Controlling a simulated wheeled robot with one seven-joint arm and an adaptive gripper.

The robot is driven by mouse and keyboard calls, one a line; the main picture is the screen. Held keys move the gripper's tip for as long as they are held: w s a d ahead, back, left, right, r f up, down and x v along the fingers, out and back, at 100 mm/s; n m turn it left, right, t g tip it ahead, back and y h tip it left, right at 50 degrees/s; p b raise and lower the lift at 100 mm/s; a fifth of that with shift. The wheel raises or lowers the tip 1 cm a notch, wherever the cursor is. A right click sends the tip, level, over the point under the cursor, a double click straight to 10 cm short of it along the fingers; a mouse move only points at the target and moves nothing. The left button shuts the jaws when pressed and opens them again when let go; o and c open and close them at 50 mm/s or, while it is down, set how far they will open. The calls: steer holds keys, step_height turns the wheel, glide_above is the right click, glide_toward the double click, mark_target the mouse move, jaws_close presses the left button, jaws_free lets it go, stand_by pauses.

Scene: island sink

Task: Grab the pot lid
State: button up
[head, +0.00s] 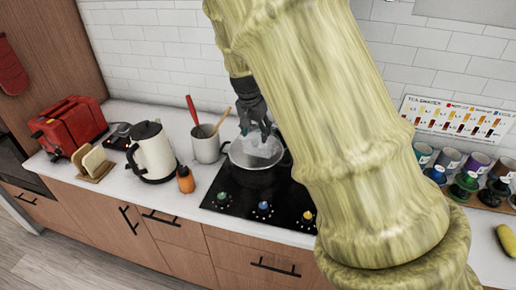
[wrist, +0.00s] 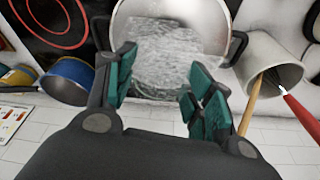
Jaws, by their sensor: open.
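A steel pot (head: 236,160) stands on the black cooktop. A clear, roughly square glassy piece (head: 268,147) shows at its opening; I cannot tell whether it is the pot lid or part of it. In the wrist view the pot (wrist: 130,25) has dark side handles, and the glassy piece (wrist: 170,50) lies across its wall-side part. My gripper (head: 262,132) is over the pot, pointing down. In the wrist view its teal-padded fingers (wrist: 160,80) are open, one on each side of the glassy piece's near end. Contact is unclear.
A grey utensil pot (head: 206,149) with a red-handled tool and wooden spoon stands close left of the pot. A white kettle (head: 153,152), orange bottle (head: 185,180) and red toaster (head: 70,125) are farther left. Colored jars (head: 473,168) stand right. My arm hides the middle.

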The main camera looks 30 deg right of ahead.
mark_target(255, 141)
steer(key=w+f+p, duration=0.2)
steer(key=w+f, duration=0.1)
steer(key=shift+d+f, duration=0.2)
steer(key=shift+f, duration=0.05)
steer(key=shift+s+d+f, duration=0.1)
steer(key=shift+d+f, duration=0.05)
steer(key=shift+f, duration=0.15)
steer(key=shift+s+d+f+p, duration=0.2)
steer(key=shift+s+f+p, duration=0.35)
steer(key=shift+s, duration=0.1)
steer(key=shift+w+f, duration=0.65)
steer(key=shift+w, duration=0.05)
steer(key=shift+s+r, duration=0.15)
steer(key=shift+c, duration=0.2)
steer(key=shift+s+r, duration=0.15)
steer(key=shift+s, duration=0.1)
steer(key=c, duration=0.7)
jaws_close()
